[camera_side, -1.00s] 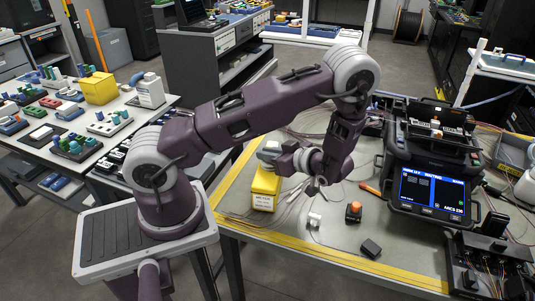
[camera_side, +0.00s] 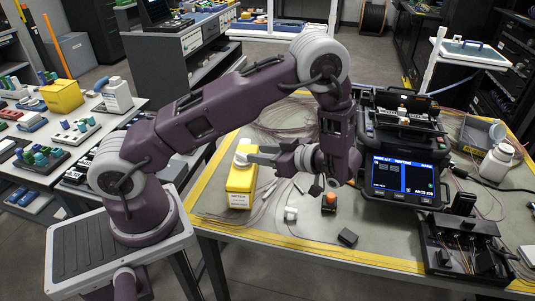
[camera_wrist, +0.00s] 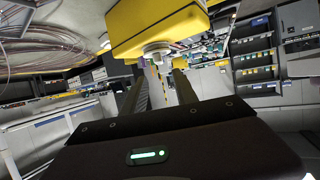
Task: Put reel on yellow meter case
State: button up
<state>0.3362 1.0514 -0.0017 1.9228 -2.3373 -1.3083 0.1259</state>
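The yellow meter case (camera_side: 241,187) stands upright on the bench mat in the side view; its yellow body (camera_wrist: 150,27) fills the top of the wrist view. The reel, a small pale grey-white round piece (camera_side: 241,159), sits on top of the case. In the wrist view the reel (camera_wrist: 157,52) shows against the case, just beyond my fingertips. My gripper (camera_side: 252,154) is level with the reel, to its right, fingers pointing left. In the wrist view my gripper's fingers (camera_wrist: 160,76) are apart with nothing held between them.
The black fusion splicer (camera_side: 402,150) with a lit blue screen stands to the right of my wrist. An orange-topped black piece (camera_side: 329,203) and a small black block (camera_side: 347,238) lie in front. Loose cables (camera_side: 290,118) coil behind. The front mat is mostly clear.

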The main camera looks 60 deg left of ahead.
jog(key=w+d+r+m+t+h, duration=0.1)
jog(key=w+d+r+t+h, duration=0.1)
jog(key=w+r+t, duration=0.35)
jog(key=w+d+r+m+t+h, duration=0.1)
jog(key=w+d+r+t, duration=0.1)
jog(key=w, duration=0.6)
jog(key=w+d+r+m+t+h, duration=0.3)
jog(key=d+r+t, duration=0.15)
jog(key=r, duration=0.35)
jog(key=w+d+r+m+t+h, duration=0.25)
jog(key=d+r+m+h, duration=0.2)
jog(key=r, duration=0.35)
jog(key=s+d+r+m+h, duration=0.3)
jog(key=s+d+m, duration=0.1)
jog(key=s, duration=0.3)
jog(key=s+d+r+m+h, duration=0.2)
jog(key=s+d+r+m, duration=0.15)
jog(key=s, duration=0.45)
jog(key=s+a+f+m+g+y, duration=0.1)
jog(key=s+a+f+m+g, duration=0.1)
jog(key=s, duration=0.8)
jog(key=s+a+f+m+g+y, duration=0.2)
jog(key=s+f, duration=0.4)
jog(key=s, duration=0.4)
jog(key=shift+s+a+f+m, duration=0.2)
jog(key=shift+a+f+m, duration=0.2)
jog(key=shift+a+m, duration=0.45)
